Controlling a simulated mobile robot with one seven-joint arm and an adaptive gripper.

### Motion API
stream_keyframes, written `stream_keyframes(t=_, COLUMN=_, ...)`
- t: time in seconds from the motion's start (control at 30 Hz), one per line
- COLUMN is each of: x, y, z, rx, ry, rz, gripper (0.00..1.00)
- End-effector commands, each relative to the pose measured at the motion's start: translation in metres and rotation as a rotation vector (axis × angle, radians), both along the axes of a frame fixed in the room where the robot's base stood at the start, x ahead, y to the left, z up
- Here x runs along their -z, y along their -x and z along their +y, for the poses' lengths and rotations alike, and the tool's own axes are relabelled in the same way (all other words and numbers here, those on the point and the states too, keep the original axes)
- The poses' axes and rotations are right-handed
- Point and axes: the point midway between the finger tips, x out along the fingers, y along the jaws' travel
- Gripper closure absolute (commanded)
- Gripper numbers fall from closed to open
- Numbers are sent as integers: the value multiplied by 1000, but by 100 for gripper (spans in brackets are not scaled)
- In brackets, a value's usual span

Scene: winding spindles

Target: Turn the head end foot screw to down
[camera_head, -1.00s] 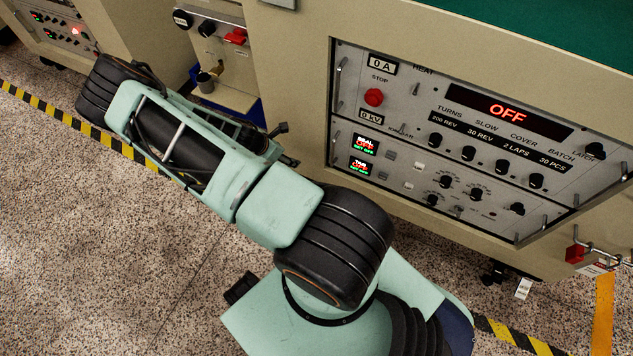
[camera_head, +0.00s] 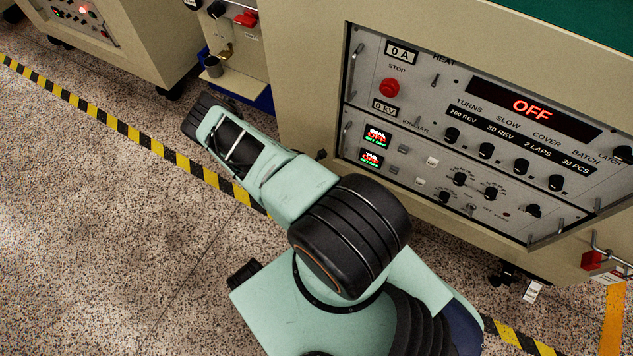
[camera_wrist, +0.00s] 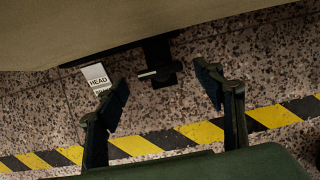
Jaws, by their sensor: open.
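In the wrist view, the foot screw (camera_wrist: 158,72) is a dark post under the beige cabinet edge, with a short bar sticking out to the left. A white tag reading HEAD (camera_wrist: 96,78) hangs to its left, partly covered by a finger. My gripper (camera_wrist: 160,76) is open, with one finger on each side of the screw in the picture. The fingers look apart from it; the remaining depth is hard to tell. In the head view my arm hides the gripper and I cannot make out this screw.
The beige cabinet (camera_head: 300,100) with its control panel stands close over the work area. Another dark foot (camera_head: 505,274) with a white tag (camera_head: 533,291) shows below it. Yellow-black tape (camera_head: 120,130) crosses the speckled floor, which is clear at left.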

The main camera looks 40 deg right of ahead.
Motion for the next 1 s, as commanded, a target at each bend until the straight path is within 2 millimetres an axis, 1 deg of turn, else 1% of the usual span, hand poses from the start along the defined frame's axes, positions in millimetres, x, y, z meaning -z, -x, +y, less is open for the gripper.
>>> stream_keyframes(t=0.03, x=10, y=-1, z=-3, rx=1, ry=0, rz=0, gripper=38)
stream_keyframes(t=0.2, x=23, y=-3, z=-8, rx=1, ry=0, rz=1, gripper=38)
stream_keyframes(t=0.53, x=24, y=-4, z=-9, rx=0, ry=0, rz=1, gripper=38)
stream_keyframes(t=0.57, x=24, y=-4, z=-9, rx=0, ry=0, rz=1, gripper=40)
stream_keyframes(t=0.9, x=24, y=-4, z=-9, rx=0, ry=0, rz=1, gripper=77)
stream_keyframes(t=0.93, x=24, y=-4, z=-9, rx=0, ry=0, rz=1, gripper=80)
stream_keyframes(t=1.0, x=24, y=-4, z=-9, rx=1, ry=0, rz=1, gripper=80)
